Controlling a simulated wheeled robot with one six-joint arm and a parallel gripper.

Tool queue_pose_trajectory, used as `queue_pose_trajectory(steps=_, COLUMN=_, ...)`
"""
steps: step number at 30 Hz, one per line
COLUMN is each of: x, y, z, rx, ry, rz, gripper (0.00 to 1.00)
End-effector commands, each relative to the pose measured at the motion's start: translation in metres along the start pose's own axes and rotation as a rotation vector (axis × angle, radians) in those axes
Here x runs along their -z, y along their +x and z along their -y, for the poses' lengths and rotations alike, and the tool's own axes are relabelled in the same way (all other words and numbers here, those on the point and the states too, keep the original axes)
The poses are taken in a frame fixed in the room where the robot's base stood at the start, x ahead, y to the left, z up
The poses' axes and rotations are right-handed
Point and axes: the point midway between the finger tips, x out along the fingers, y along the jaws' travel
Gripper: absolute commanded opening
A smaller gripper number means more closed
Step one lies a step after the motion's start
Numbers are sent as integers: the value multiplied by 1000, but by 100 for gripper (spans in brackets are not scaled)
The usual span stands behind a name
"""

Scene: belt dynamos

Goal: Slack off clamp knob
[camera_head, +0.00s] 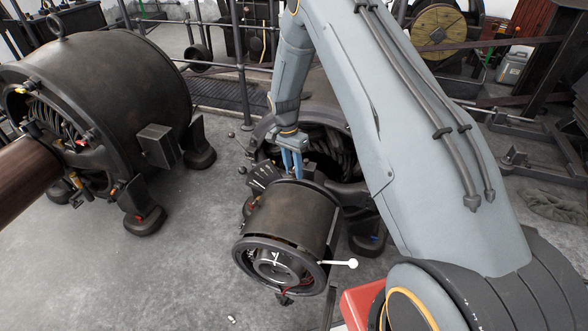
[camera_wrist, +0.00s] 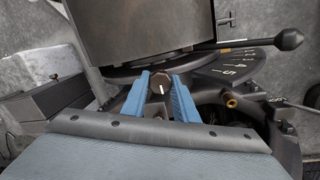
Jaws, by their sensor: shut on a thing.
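The clamp knob (camera_wrist: 158,88) is a small dark faceted knob with a white line on its face. In the wrist view it sits between the blue fingertips of my gripper (camera_wrist: 160,90), which is shut on it. In the head view my gripper (camera_head: 291,165) reaches down at the dynamo's near side, beside a dark scale plate. The knob is hidden there. In the wrist view a numbered scale (camera_wrist: 236,65) with white marks lies to the right of the knob. A lever with a black ball end (camera_wrist: 289,39) passes above that scale.
A dark cylinder (camera_head: 291,217) projects from the dynamo towards the camera, with a white-tipped lever (camera_head: 345,263) at its right. Another large dynamo (camera_head: 110,85) stands at left, with a brown shaft. Railings run behind. The grey floor (camera_head: 170,265) at lower left is mostly clear.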

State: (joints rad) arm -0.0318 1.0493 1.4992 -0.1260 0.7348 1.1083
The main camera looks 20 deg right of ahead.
Motion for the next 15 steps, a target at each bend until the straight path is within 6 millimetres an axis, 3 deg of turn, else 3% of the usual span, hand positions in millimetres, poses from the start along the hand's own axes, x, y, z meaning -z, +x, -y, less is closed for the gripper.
queue_pose_trajectory(steps=8, x=0, y=0, z=1, rx=-7, ry=-109, rz=0, gripper=4)
queue_pose_trajectory(steps=15, x=0, y=0, z=2, rx=-22, ry=-307, rz=1, gripper=4)
